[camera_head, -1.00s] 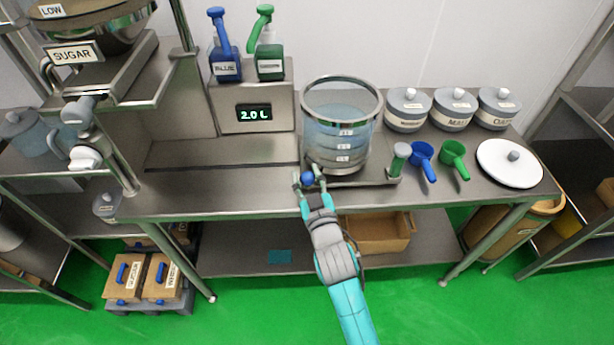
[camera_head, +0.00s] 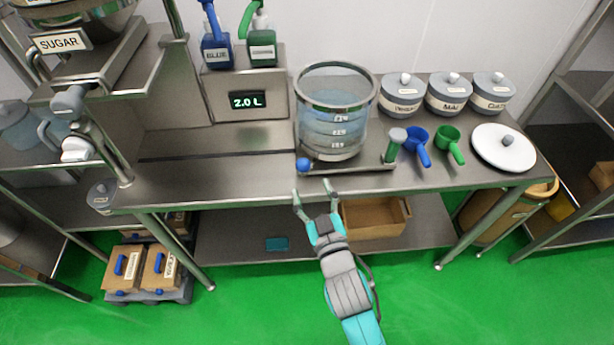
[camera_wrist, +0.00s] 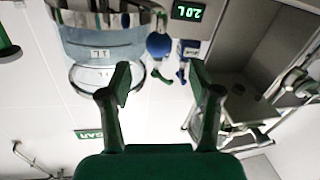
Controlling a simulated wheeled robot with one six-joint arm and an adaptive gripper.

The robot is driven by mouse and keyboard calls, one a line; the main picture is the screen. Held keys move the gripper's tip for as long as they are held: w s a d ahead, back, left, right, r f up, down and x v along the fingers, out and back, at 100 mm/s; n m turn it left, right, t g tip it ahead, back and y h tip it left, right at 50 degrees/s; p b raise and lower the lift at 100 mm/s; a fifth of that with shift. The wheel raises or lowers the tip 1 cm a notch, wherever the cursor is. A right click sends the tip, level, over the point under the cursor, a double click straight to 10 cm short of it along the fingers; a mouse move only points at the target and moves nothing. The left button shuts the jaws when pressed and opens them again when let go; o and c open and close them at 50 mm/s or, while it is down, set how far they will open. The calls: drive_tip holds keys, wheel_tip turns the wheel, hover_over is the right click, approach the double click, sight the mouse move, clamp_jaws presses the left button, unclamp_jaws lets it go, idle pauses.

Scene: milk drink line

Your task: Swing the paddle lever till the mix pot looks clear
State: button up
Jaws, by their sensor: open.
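The mix pot (camera_head: 336,118) is a clear cylinder with a metal rim, holding pale bluish liquid behind small level labels. It stands on a metal base at the counter's front. A blue ball knob (camera_head: 303,164) sits at the base's left front, and a green-topped upright handle (camera_head: 393,144) stands at its right end. I cannot tell for certain which is the paddle lever. My gripper (camera_head: 312,188) is open and empty, just in front of the counter edge, apart from the blue knob. The wrist view, upside down, shows the knob (camera_wrist: 159,45) beyond my open fingers.
The display (camera_head: 248,101) reads 2.0 L, with blue and green pump bottles above it. Blue (camera_head: 418,144) and green (camera_head: 450,143) scoops, lidded canisters (camera_head: 449,93) and a white lid (camera_head: 502,148) lie to the right. The counter left of the pot is largely clear.

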drive_tip(key=shift+s+d, duration=0.15)
drive_tip(key=shift+s, duration=0.6)
drive_tip(key=shift+s+d, duration=0.1)
drive_tip(key=shift+s, duration=0.65)
drive_tip(key=m+g+h, duration=0.1)
drive_tip(key=m+h, duration=0.6)
drive_tip(key=h, duration=0.3)
approach(300, 171)
drive_tip(key=w, duration=0.1)
drive_tip(key=x, duration=1.1)
drive_tip(key=shift+s+d, duration=0.1)
drive_tip(key=shift+d, duration=0.1)
clamp_jaws()
